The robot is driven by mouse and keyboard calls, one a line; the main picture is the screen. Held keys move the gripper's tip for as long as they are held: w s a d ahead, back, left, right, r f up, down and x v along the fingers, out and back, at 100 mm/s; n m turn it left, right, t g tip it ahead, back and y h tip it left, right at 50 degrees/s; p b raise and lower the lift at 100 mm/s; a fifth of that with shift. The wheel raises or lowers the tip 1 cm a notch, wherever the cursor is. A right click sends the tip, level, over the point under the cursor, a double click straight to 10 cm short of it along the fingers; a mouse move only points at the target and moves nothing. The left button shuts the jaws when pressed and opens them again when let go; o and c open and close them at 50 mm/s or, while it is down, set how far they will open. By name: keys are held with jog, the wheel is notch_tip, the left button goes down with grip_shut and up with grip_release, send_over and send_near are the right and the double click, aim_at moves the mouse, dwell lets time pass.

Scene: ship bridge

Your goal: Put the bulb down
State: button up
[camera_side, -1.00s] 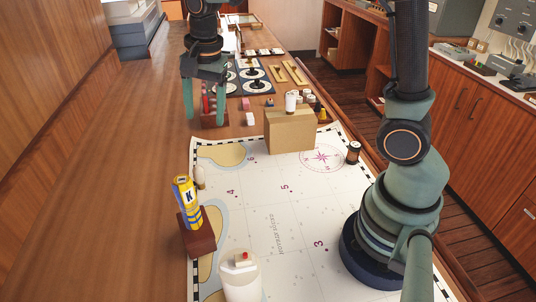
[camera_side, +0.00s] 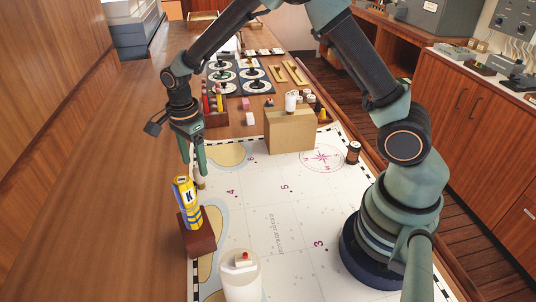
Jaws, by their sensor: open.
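A small pale, rounded thing that looks like the bulb (camera_side: 200,181) stands at the left edge of the chart, just behind the yellow can. It is small and partly covered, so I cannot be sure of it. My gripper (camera_side: 194,168) points down right above and beside it, its fingers apart. One fingertip overlaps the top of the pale thing in the picture; I cannot tell whether they touch. I see nothing held between the fingers.
A cardboard box (camera_side: 290,132) stands on the chart (camera_side: 260,200). A white cylindrical container (camera_side: 240,280) is at the front. The chart's middle is clear.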

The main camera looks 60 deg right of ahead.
aim_at(197, 166)
jog(key=f, duration=0.4)
jog(key=shift+s+f, duration=0.1)
jog(key=shift+s, duration=0.15)
jog(key=shift+f, duration=0.55)
grip_shut()
